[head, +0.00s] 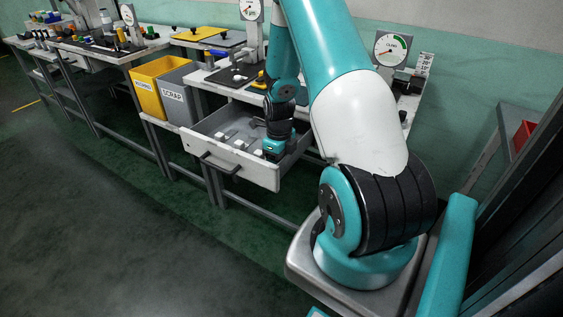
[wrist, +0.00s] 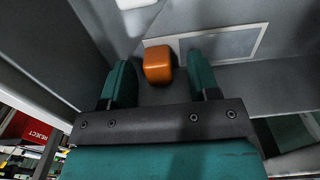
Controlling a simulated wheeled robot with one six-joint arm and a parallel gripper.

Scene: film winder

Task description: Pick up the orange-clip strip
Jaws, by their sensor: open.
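The orange clip (wrist: 158,65) shows in the wrist view, between and just beyond my two open fingers. A flat pale grey piece with a light border (wrist: 225,45) lies beside it on the right; it looks like the strip, though I cannot tell whether the two are joined. My gripper (wrist: 163,84) is open and empty, with one green finger on each side of the clip. In the head view my gripper (head: 274,146) is down inside the open drawer (head: 240,172); the orange clip is hidden there.
Several small white pieces (head: 238,143) lie in the drawer left of my gripper. The drawer walls stand close around it. A yellow bin (head: 148,90) and a grey scrap bin (head: 174,97) stand to the left. A red reject container (wrist: 38,130) shows in the wrist view.

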